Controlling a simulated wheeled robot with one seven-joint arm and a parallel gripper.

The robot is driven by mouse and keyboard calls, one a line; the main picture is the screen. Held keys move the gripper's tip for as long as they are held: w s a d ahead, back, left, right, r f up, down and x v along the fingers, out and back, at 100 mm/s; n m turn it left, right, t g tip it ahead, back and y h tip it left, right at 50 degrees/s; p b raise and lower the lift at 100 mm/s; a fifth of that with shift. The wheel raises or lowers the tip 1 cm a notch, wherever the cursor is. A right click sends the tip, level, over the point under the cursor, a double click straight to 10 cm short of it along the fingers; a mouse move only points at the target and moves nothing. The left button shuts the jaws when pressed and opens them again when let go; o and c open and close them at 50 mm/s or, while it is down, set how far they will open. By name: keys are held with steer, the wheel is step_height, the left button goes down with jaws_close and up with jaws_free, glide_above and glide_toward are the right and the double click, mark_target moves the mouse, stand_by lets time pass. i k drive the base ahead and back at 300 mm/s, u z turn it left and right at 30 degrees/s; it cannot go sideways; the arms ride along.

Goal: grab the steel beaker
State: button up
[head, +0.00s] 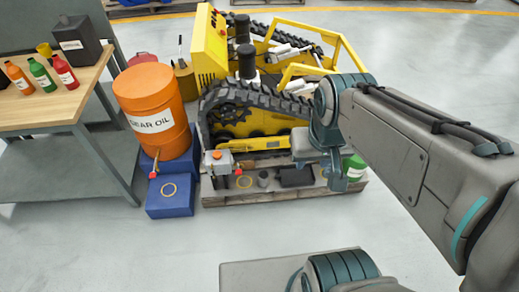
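A small grey metal cup, which looks like the steel beaker (263,179), stands upright on the wooden pallet (222,197) in front of the yellow tracked carrier (262,143). It sits between a yellow ring (244,182) and a dark tray-like object (296,178). My arm comes in from the right and bends down over the pallet's right part. My gripper (337,182) is at the lower end of the arm, to the right of the beaker and apart from it. Its fingers are too small and unclear to tell whether they are open.
A green container (354,166) is partly hidden behind my gripper. A grey box with a red knob (218,162) stands left of the beaker. An orange gear oil drum (152,108) stands on blue blocks (169,199). A workbench (40,112) with bottles is far left.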

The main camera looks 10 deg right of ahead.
mark_target(263, 176)
steer(key=u, duration=0.2)
steer(key=i, duration=1.2)
steer(key=z, duration=0.2)
